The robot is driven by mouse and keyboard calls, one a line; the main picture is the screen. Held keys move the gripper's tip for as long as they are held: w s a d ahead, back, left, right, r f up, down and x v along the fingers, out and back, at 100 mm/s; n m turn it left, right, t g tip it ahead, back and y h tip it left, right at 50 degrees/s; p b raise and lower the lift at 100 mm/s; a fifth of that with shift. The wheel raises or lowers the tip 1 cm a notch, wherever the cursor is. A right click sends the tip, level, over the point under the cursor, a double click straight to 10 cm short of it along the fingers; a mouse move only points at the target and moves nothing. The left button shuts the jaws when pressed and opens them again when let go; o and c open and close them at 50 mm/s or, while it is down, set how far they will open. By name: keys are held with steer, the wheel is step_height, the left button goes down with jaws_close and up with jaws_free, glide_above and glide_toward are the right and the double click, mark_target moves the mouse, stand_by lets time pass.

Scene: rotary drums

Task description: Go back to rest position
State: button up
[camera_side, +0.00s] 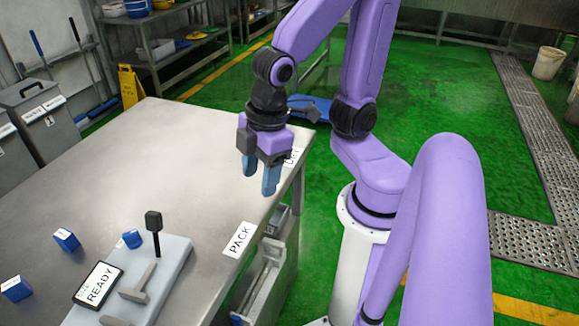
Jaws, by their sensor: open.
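My gripper (260,180) hangs above the right edge of the steel table (130,150), fingers pointing down. Its two blue fingers are apart, with nothing seen between them. It is clear of the objects on the table, which stand to the lower left. The arm is folded, with the elbow high out of frame at the top.
A grey board (172,272) at the front holds a READY sign (98,286), a black-topped lever (154,225) and a T-shaped handle (137,287). Blue cubes (66,239) lie around it. A PACK label (239,239) is at the table edge. The table middle is clear.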

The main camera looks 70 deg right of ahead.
steer(key=s+d+g, duration=0.1)
steer(key=s+d, duration=0.2)
steer(key=s, duration=0.2)
steer(key=shift+s+d+n+h, duration=0.15)
steer(key=shift+d+n+h, duration=0.1)
steer(key=shift+n+h, duration=0.05)
stand_by(0.9)
